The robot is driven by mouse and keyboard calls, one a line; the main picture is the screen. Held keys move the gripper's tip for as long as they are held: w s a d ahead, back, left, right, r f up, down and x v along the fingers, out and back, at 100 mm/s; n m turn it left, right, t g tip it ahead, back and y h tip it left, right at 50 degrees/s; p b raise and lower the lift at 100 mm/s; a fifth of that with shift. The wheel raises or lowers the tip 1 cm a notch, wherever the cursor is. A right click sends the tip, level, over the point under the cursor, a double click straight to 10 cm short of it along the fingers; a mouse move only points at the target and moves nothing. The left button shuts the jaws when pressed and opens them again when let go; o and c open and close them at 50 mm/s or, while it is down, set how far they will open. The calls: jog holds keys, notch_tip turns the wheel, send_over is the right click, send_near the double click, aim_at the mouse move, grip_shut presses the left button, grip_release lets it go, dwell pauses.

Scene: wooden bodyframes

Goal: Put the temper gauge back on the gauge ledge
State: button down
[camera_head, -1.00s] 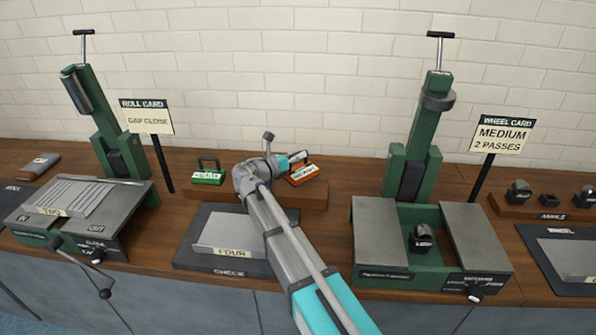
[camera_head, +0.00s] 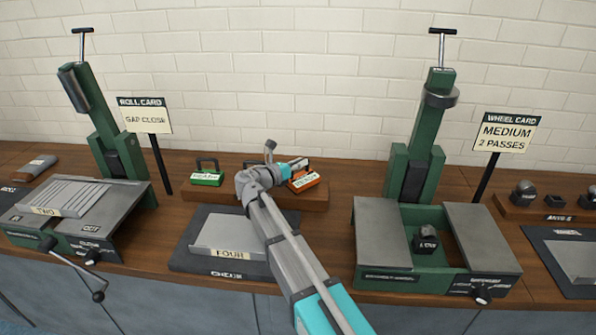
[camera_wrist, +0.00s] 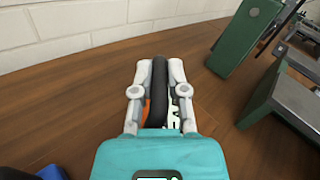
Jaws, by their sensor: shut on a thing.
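An orange gauge (camera_head: 304,181) with a white label and a dark handle shows at the right end of the gauge ledge (camera_head: 312,200). Its label is too small to read, so I cannot confirm that it is the temper gauge. My gripper (camera_head: 298,165) is shut on its handle. In the wrist view my gripper (camera_wrist: 160,72) has both fingers against the black handle (camera_wrist: 159,85), with a little of the orange body (camera_wrist: 147,112) below. I cannot tell whether the gauge touches the ledge or hangs just above it.
A green gauge (camera_head: 207,178) stands on the ledge's left part. My arm hides the middle. A dark plate marked CHECK (camera_head: 195,262) lies in front. A roller machine (camera_head: 120,205) stands left, a green wheel machine (camera_head: 385,235) right. Card posts stand beside both machines.

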jog(key=shift+f, duration=0.45)
jog(key=c, duration=0.7)
grip_release()
jog(key=shift+o, duration=0.2)
jog(key=v, duration=1.2)
